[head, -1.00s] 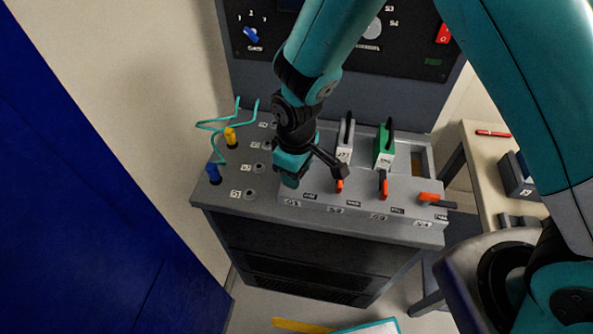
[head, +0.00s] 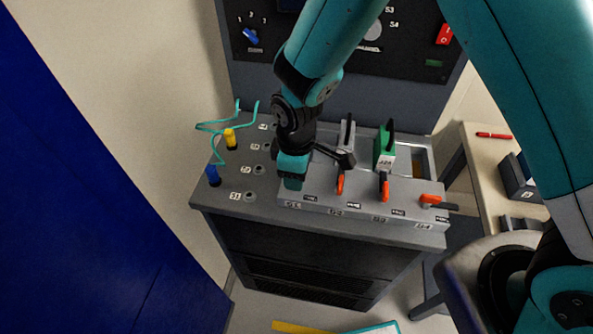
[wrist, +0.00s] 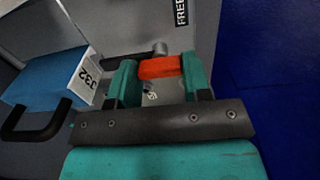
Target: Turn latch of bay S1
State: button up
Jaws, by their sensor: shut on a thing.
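My gripper (head: 292,185) points down at the left end of the grey bay block (head: 318,208), over the bay whose front label appears to read S1. In the wrist view, my gripper's two teal fingers (wrist: 160,82) stand either side of an orange latch handle (wrist: 160,67) and are shut on it. A grey pivot (wrist: 160,47) shows at the handle's far side. In the head view, my gripper and wrist hide this latch. A blue module (wrist: 48,82) with a white label and black handle sits beside it in the wrist view.
Orange latches of S2 (head: 340,184) and S3 (head: 384,187) point front to back; the S4 latch (head: 431,200) lies sideways. A grey-white module (head: 346,140) and a green module (head: 384,150) stand close right. Yellow (head: 230,138) and blue (head: 213,175) cable plugs are left.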

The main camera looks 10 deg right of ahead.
jog(key=o, duration=0.9)
jog(key=shift+r, duration=0.15)
notch_tip(320, 180, up, 17)
jog(key=shift+r+b, duration=0.1)
jog(key=shift+b, duration=1.15)
